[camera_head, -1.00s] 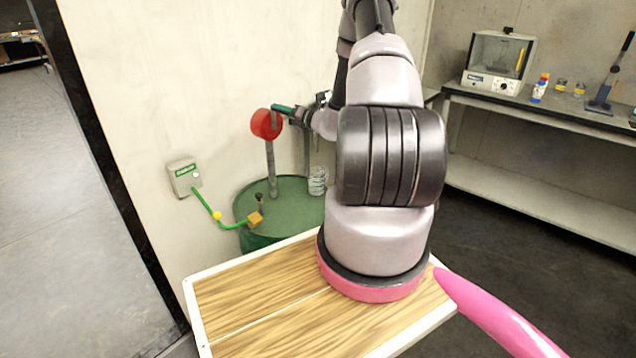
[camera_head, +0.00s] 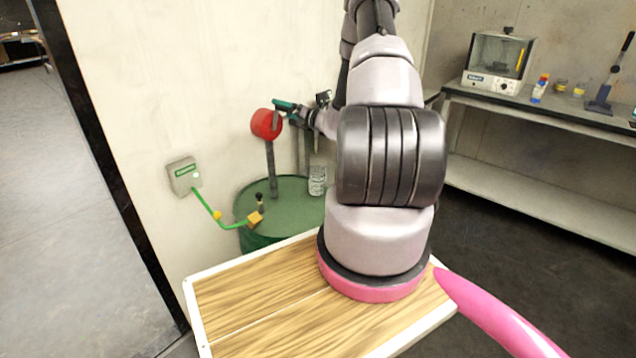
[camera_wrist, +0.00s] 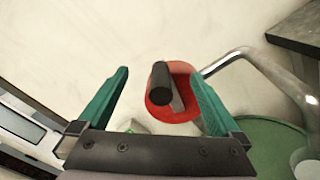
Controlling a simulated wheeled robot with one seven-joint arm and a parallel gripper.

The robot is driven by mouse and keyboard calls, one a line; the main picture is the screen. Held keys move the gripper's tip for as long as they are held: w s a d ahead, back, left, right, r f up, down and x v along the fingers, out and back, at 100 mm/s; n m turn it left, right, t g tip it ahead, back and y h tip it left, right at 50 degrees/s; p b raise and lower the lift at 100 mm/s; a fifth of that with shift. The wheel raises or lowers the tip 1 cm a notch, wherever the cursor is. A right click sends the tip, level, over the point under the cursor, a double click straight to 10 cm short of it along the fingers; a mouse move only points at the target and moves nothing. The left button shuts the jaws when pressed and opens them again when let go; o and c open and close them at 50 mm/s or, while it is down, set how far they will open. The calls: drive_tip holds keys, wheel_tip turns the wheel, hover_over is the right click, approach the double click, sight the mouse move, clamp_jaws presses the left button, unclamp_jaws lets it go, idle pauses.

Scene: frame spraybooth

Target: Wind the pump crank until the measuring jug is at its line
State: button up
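The red pump (camera_head: 266,124) stands on a grey post on a green drum (camera_head: 285,213). In the wrist view, its red body (camera_wrist: 182,76) shows behind a grey crank arm with a black handle (camera_wrist: 160,84). My gripper (camera_wrist: 159,77) is open, its two green fingers on either side of the handle with gaps showing. In the head view, my gripper (camera_head: 283,105) is at the pump, and the handle is not clearly seen. The clear measuring jug (camera_head: 317,181) stands on the drum right of the pump post. Its line and level are too small to read.
A green-labelled box (camera_head: 184,176) on the wall has a green hose with a yellow fitting leading to the drum. A curved metal pipe (camera_wrist: 264,62) runs right of the pump. A workbench (camera_head: 550,116) with a machine and bottles stands right.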

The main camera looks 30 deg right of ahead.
idle(0.4)
drive_tip(key=v, duration=0.8)
idle(0.6)
